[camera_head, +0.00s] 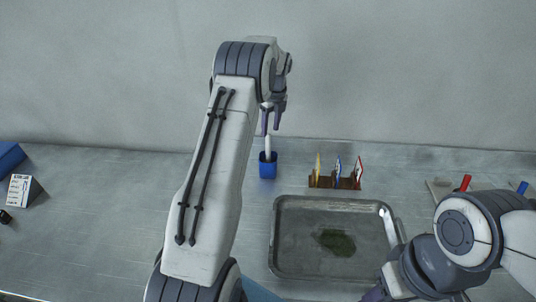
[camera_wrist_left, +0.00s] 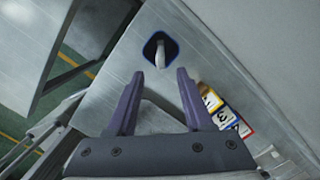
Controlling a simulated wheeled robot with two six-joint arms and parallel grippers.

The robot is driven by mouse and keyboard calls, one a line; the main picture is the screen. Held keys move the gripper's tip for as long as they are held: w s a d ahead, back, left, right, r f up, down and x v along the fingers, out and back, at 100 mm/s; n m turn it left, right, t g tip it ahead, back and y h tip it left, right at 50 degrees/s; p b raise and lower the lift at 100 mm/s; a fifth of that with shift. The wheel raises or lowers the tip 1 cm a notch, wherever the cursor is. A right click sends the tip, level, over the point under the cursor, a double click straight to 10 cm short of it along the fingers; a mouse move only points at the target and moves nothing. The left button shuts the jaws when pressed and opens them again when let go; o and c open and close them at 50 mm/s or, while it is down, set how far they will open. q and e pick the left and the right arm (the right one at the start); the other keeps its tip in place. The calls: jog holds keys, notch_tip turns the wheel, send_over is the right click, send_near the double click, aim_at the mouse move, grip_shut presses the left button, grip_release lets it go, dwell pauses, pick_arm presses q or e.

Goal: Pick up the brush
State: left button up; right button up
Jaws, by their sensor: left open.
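The brush (camera_head: 268,143) stands upright, its pale end up, in a small blue cup (camera_head: 268,171) on the table, left of the card rack. The lower part of the brush is hidden in the cup. My left gripper (camera_head: 271,128) is open and empty, just above the brush top. In the left wrist view the brush (camera_wrist_left: 160,55) and the dark blue cup (camera_wrist_left: 150,46) lie beyond the gap between the open fingertips (camera_wrist_left: 160,73). My right gripper (camera_head: 377,293) is low at the bottom edge, partly cut off; its jaws are unclear.
A metal tray (camera_head: 290,262) with a dark green patch (camera_head: 335,242) lies in front of the cup. A brown rack (camera_head: 325,182) with several coloured cards stands to its right. Red (camera_head: 465,182) and blue (camera_head: 522,187) items are at far right.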

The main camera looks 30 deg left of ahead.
aim_at(268, 143)
pick_arm(q)
jog(key=f, duration=0.3)
jog(key=shift+a+f+p, duration=0.2)
jog(key=shift+p, duration=0.2)
jog(key=shift+w+a+f+p, duration=0.1)
jog(key=shift+a+f+p, duration=0.05)
jog(key=shift+f+p, duration=0.4)
jog(key=f, duration=0.1)
jog(key=f+p, duration=0.1)
jog(key=f, duration=0.1)
jog(key=shift+w+a+f+p, duration=0.15)
jog(key=shift+a+f+p, duration=0.1)
jog(key=shift+p, duration=0.15)
jog(key=shift+f, duration=0.4)
grip_shut()
